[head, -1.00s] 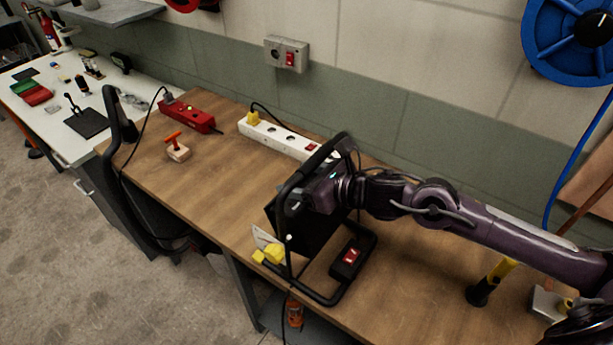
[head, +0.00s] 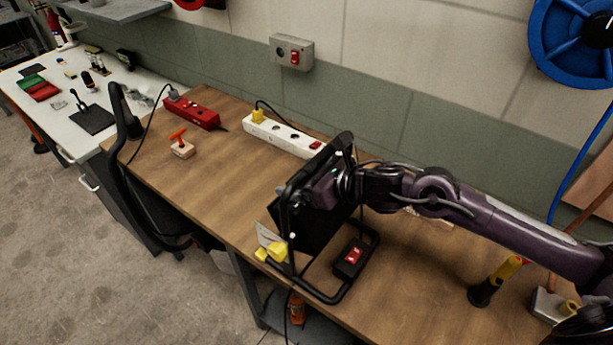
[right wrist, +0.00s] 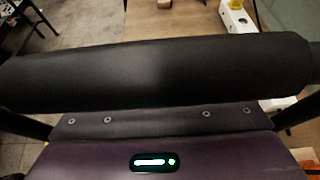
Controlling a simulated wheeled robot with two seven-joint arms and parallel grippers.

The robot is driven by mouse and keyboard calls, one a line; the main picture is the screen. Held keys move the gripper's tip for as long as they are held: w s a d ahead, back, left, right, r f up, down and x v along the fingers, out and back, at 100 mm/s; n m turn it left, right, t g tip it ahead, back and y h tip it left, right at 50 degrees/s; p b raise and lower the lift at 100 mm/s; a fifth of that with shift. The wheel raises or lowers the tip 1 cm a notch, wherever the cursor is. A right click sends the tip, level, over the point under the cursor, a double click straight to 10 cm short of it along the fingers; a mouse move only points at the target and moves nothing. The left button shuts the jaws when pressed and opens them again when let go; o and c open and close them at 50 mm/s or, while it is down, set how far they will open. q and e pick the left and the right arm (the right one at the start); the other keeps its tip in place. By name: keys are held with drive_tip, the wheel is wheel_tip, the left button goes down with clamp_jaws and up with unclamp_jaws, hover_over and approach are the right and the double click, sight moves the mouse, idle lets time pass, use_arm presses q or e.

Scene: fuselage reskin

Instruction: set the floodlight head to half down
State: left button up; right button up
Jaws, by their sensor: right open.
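The floodlight stands on the wooden bench in the head view, with a black tubular frame (head: 334,298), a dark boxy head (head: 308,234), yellow knobs (head: 277,250) and a box with a red switch (head: 353,256). The head looks tilted, but its exact angle is hard to tell. My right gripper (head: 300,199) is open at the upper part of the floodlight, and its fingers are largely lost against the black parts. In the right wrist view a thick black bar (right wrist: 160,72) crosses in front of the gripper body. The fingertips are hidden there. My left gripper is not in view.
A yellow-and-black tool (head: 495,282) stands at right. A black curved frame (head: 121,165) is at the bench's left end.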

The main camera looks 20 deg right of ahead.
drive_tip(key=shift+s+d+r, duration=0.15)
drive_tip(key=shift+s+d, duration=0.25)
drive_tip(key=b+v, duration=0.2)
drive_tip(key=v, duration=0.3)
drive_tip(key=shift+s+d+b, duration=0.1)
drive_tip(key=shift+d+b, duration=0.05)
drive_tip(key=shift+b, duration=0.15)
drive_tip(key=shift+s+d+r+b, duration=0.2)
drive_tip(key=shift+s+r+b, duration=0.15)
drive_tip(key=shift+s, duration=0.2)
drive_tip(key=shift+r, duration=0.1)
